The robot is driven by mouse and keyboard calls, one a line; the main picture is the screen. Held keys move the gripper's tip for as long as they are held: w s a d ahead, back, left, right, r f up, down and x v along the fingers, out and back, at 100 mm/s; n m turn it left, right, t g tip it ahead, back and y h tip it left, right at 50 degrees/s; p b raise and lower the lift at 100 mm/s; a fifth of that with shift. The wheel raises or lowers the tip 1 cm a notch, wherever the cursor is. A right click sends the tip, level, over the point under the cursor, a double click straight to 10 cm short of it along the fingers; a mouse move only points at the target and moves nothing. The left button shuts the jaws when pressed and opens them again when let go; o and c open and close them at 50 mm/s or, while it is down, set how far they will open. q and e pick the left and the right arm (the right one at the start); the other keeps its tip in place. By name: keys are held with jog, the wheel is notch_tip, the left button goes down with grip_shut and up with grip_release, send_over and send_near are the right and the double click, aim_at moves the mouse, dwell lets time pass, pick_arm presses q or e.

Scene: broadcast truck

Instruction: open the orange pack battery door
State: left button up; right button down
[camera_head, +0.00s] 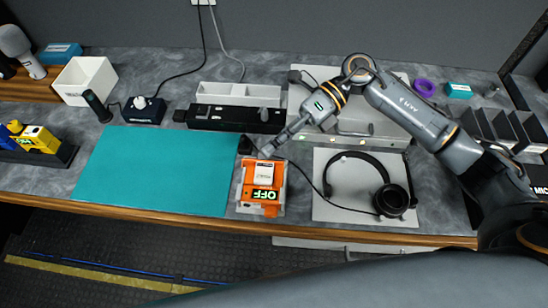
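The orange pack (262,192) lies near the front edge of the bench, on a pale base, with a white panel on its upper face and an "OFF" label at its near end. I cannot tell the battery door apart clearly, nor whether it is shut. My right gripper (257,148) comes in from the right and points down-left at the far end of the pack. Its fingertips are small and partly dark here, so I cannot tell whether they are open or touching the pack. My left gripper is not in view.
A teal mat (155,170) lies left of the pack. A headset (390,198) rests on a pale pad at right, its cable running by the pack. A black device strip (236,117) and a grey tray (238,94) stand behind. A yellow pack (38,139) sits far left.

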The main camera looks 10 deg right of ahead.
jog(key=shift+w+d+f+m+y+b, duration=0.1)
jog(key=shift+w+f+m+y+b, duration=0.2)
jog(key=shift+w, duration=0.1)
jog(key=shift+w+d+r+g, duration=0.1)
jog(key=shift+r+g, duration=0.2)
jog(key=shift+g, duration=0.1)
jog(key=c, duration=1.5)
grip_release()
jog(key=v, duration=1.2)
jog(key=shift+f, duration=0.2)
